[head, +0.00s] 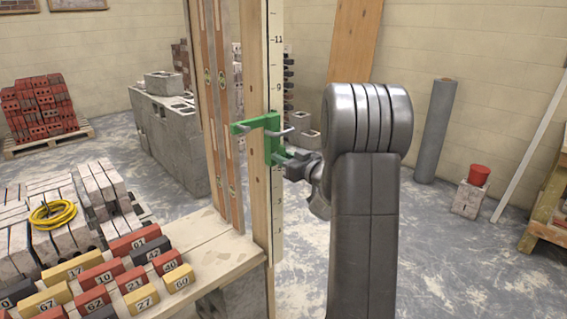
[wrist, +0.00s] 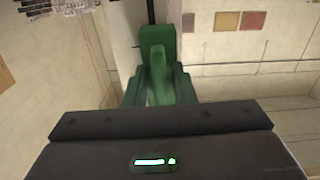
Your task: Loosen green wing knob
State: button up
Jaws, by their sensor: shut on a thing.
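A green bracket (head: 270,124) is fixed on the upright wooden pole with a numbered scale, in the middle of the head view. The green wing knob (wrist: 157,82) shows in the wrist view, in front of the green bracket body. My gripper (head: 284,161) reaches the bracket from the right and is shut on the wing knob. In the head view the knob is small and partly hidden by the gripper, so its turn angle cannot be told. My dark gripper housing fills the bottom of the wrist view.
The scaled pole (head: 276,215) stands beside a plank bench (head: 215,255) with numbered coloured blocks (head: 134,277). Grey concrete blocks (head: 168,135) stand behind. Open floor lies right of the pole.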

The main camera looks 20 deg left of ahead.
jog(key=o, duration=1)
jog(key=shift+d, duration=0.1)
jog(key=b+v, duration=0.1)
jog(key=v, duration=1.2)
jog(key=shift+s+d, duration=0.2)
jog(key=shift+d, duration=0.1)
jog(key=p+x, duration=0.1)
jog(key=x, duration=1.3)
jog(key=shift+m+p, duration=0.3)
jog(key=shift+p, duration=0.05)
jog(key=shift+f+b, duration=0.1)
jog(key=shift+b, duration=0.2)
